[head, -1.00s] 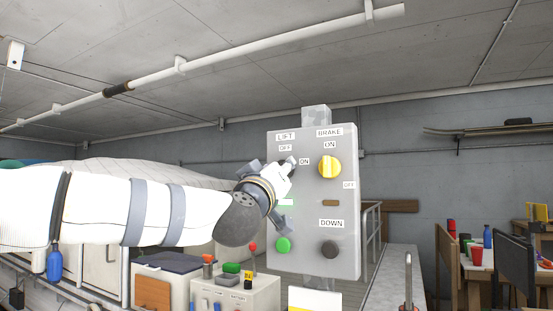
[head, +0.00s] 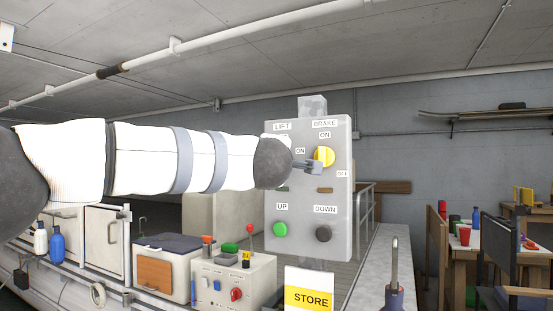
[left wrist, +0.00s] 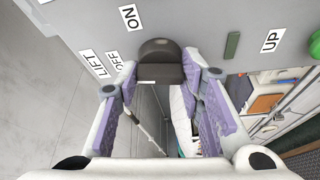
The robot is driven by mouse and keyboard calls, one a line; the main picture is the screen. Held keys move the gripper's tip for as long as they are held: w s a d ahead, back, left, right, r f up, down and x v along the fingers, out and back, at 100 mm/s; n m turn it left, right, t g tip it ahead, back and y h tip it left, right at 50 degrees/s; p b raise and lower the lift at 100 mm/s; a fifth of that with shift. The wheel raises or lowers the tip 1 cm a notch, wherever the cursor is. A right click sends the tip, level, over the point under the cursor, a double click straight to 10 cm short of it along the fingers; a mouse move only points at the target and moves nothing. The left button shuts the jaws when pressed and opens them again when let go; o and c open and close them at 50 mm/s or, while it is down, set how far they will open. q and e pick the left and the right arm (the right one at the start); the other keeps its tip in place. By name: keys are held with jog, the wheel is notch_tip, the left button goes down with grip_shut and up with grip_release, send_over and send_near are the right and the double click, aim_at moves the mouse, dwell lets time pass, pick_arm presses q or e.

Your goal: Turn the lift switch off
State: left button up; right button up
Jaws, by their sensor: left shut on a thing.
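The grey control panel (head: 340,220) stands upright at centre right in the head view. The lift switch's dark knob (left wrist: 160,52) shows in the left wrist view, near the LIFT, OFF and ON labels; its pointer direction is unclear. My left gripper (left wrist: 160,73) is shut on this knob, one purple-padded finger on each side. In the head view my left arm hides the knob and the OFF label, and only a grey part of the gripper (head: 312,167) shows beside the yellow brake knob (head: 324,157).
A green UP button (head: 280,229) and a dark DOWN button (head: 323,234) sit low on the panel. A box with small controls (head: 232,282) and a STORE sign (head: 309,298) are below. A table with a red cup (head: 464,235) stands at right.

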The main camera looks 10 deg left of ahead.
pick_arm(q)
jog(key=shift+r+n+g, duration=0.1)
jog(key=shift+n+g, duration=0.3)
jog(key=shift+n, duration=0.6)
jog(key=o, duration=1.2)
jog(key=shift+c, duration=0.2)
jog(key=s+d, duration=0.1)
jog(key=s, duration=1.1)
